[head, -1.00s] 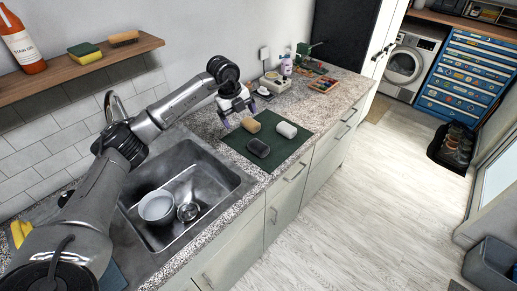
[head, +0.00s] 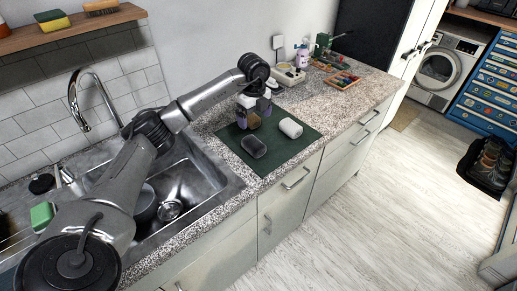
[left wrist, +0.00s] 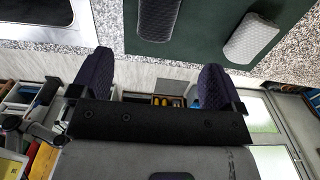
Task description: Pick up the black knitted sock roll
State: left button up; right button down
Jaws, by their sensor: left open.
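The black knitted sock roll (head: 254,146) lies on the dark green mat (head: 273,160), near its front left part. It also shows in the left wrist view (left wrist: 158,18) at the top, beyond the fingers. A white roll (head: 291,128) lies to its right, and shows as light grey in the left wrist view (left wrist: 252,38). My right gripper is not in view.
A sink (head: 215,186) with a bowl lies left of the mat. Trays of small items (head: 342,80), a green tool (head: 323,43) and a bottle stand behind on the speckled counter.

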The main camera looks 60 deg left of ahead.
aim_at(254, 142)
pick_arm(q)
notch_tip(254, 142, down, 8)
jog(key=shift+s+f+p, duration=0.1)
jog(key=shift+f+p, duration=0.05)
jog(key=shift+p, duration=0.4)
notch_tip(254, 142, down, 4)
jog(key=shift+s+d+r+p, duration=0.1)
jog(key=shift+r+p, duration=0.05)
jog(key=shift+p, duration=0.6)
jog(key=shift+f, duration=0.75)
jog(key=shift+c, duration=0.4)
jog(key=shift+c, duration=1.4)
jog(key=c, duration=0.6)
